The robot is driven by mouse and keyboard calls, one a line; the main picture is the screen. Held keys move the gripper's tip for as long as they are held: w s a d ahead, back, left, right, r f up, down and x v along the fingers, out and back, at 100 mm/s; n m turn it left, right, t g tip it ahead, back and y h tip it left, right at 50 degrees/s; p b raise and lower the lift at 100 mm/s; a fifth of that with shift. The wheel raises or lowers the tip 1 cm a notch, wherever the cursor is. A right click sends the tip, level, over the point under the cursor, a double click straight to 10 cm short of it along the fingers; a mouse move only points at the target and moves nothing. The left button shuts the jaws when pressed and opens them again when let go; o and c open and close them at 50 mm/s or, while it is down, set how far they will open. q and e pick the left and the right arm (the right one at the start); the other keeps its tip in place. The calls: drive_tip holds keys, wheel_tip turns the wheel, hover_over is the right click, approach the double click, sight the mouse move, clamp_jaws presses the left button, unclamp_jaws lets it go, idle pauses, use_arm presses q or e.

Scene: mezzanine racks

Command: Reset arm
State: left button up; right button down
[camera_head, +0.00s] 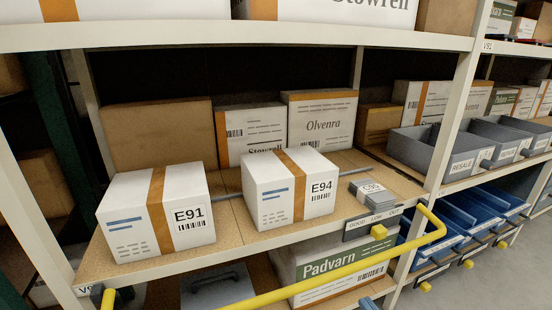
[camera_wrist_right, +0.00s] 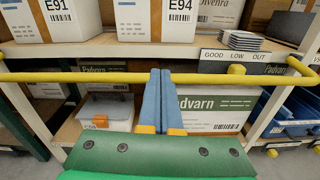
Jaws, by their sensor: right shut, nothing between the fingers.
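My right gripper (camera_wrist_right: 160,73) shows in the right wrist view with its two blue fingers pressed together and nothing between them. It points toward the rack, and its fingertips overlap the yellow rail (camera_wrist_right: 110,77) in the picture; I cannot tell whether they touch. In the head view only a small blue tip of the right gripper (camera_head: 367,303) shows at the bottom edge, below the rail (camera_head: 300,288). The rest of the right arm is out of that view. My left gripper is not in view.
White cartons E91 (camera_head: 157,212) and E94 (camera_head: 289,189) stand on the shelf (camera_head: 228,222). A small grey stack (camera_head: 371,192) lies right of them. A Padvarn carton (camera_head: 330,268) and a lidded grey box (camera_head: 217,287) are below. Grey bins (camera_head: 428,150) and blue bins (camera_head: 470,213) stand right.

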drive_tip(key=s+d+f+m+g+h+p, duration=0.2)
drive_tip(key=s+d+f+m+g+h, duration=0.1)
drive_tip(key=f+m, duration=0.7)
drive_tip(key=s+d+f+m+g+h+p, duration=0.2)
drive_tip(key=s+f+m+g+h+p, duration=0.15)
drive_tip(key=f+m, duration=0.65)
use_arm(q)
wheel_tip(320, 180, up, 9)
drive_tip(key=p, duration=0.3)
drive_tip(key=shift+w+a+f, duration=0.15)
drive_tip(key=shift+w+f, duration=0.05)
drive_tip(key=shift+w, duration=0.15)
use_arm(e)
drive_tip(key=s+a+f+m+g, duration=0.1)
drive_tip(key=s+f+m+g, duration=0.2)
drive_tip(key=s, duration=0.5)
drive_tip(key=s+a+f+m+g, duration=0.2)
drive_tip(key=s+f+m+g, duration=0.1)
drive_tip(key=s+m, duration=0.5)
drive_tip(key=s+a+f+m+g, duration=0.2)
drive_tip(key=s+f+m, duration=0.3)
drive_tip(key=s, duration=0.4)
drive_tip(key=shift+s+a+f+m+g+y, duration=0.25)
drive_tip(key=shift+s+f+m+g+y, duration=0.1)
drive_tip(key=shift+g, duration=0.3)
